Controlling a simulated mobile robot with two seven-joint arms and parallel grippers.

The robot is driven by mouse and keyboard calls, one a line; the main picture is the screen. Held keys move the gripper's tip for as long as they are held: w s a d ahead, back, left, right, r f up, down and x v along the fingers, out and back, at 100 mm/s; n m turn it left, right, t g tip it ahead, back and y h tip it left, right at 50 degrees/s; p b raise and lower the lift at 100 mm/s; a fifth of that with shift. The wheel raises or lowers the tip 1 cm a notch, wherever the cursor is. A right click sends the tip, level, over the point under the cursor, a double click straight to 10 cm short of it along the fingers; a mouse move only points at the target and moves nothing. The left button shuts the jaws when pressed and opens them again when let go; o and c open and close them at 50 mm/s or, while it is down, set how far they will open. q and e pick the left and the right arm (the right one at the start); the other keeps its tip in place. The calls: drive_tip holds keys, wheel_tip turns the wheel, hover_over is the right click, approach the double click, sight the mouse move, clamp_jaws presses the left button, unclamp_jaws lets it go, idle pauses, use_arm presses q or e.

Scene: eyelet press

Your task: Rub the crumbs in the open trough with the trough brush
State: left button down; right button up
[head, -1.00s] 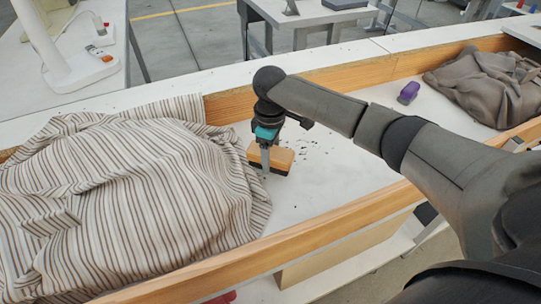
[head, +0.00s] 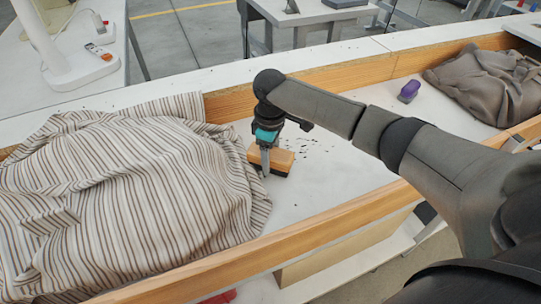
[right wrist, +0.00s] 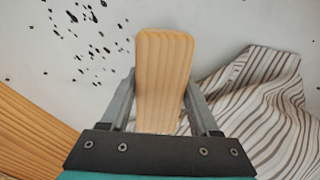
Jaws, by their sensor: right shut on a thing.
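The trough brush (head: 283,160) has a wooden block back and dark bristles underneath. My right gripper (head: 265,168) is shut on it, with the brush down at the trough floor; whether the bristles touch the floor is hard to tell. In the right wrist view the brush's wooden back (right wrist: 163,75) sits between the two fingers of the gripper (right wrist: 160,105). Dark crumbs (head: 312,150) lie scattered on the white floor of the open trough (head: 335,185), right of and beyond the brush. They also show in the right wrist view (right wrist: 90,30), left of the brush. My left gripper is not in view.
A striped cloth (head: 130,200) lies heaped over the trough's left part, close beside the brush. A purple object (head: 409,91) and a grey-brown cloth (head: 490,85) lie toward the right end. Wooden walls (head: 300,235) edge the trough. Its floor is clear between crumbs and purple object.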

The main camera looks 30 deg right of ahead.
drive_tip(key=shift+f, duration=0.4)
